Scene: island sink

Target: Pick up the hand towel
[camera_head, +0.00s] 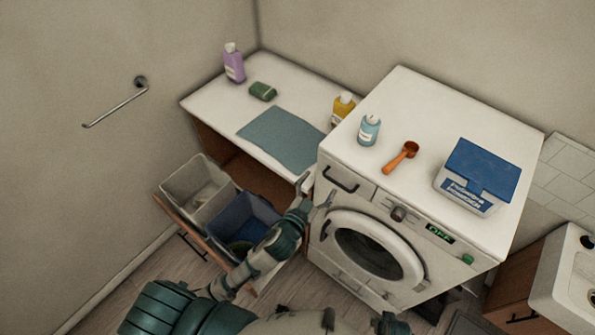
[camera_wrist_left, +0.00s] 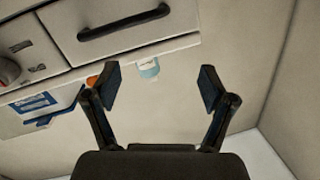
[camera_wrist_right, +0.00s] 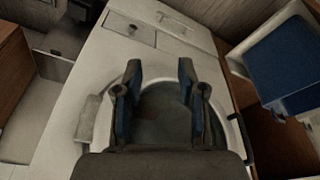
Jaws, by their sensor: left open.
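The hand towel, a flat grey-teal cloth (camera_head: 281,138), lies spread on the white counter (camera_head: 208,98) left of the washing machine in the head view. My left gripper (camera_head: 318,193) is open and empty in front of the counter and the machine's left front corner, apart from the towel. The left wrist view shows its two fingers spread (camera_wrist_left: 160,88), with no towel in sight. My right gripper (camera_wrist_right: 160,72) is open and empty in the right wrist view, facing the round machine door.
The washing machine (camera_head: 339,152) carries a light-blue bottle (camera_head: 369,130), an orange scoop (camera_head: 400,156) and a blue-lidded box (camera_head: 478,176). A yellow bottle (camera_head: 342,107), green bar (camera_head: 262,91) and purple bottle (camera_head: 233,63) stand around the towel. An open drawer with bins (camera_head: 198,190) juts out below.

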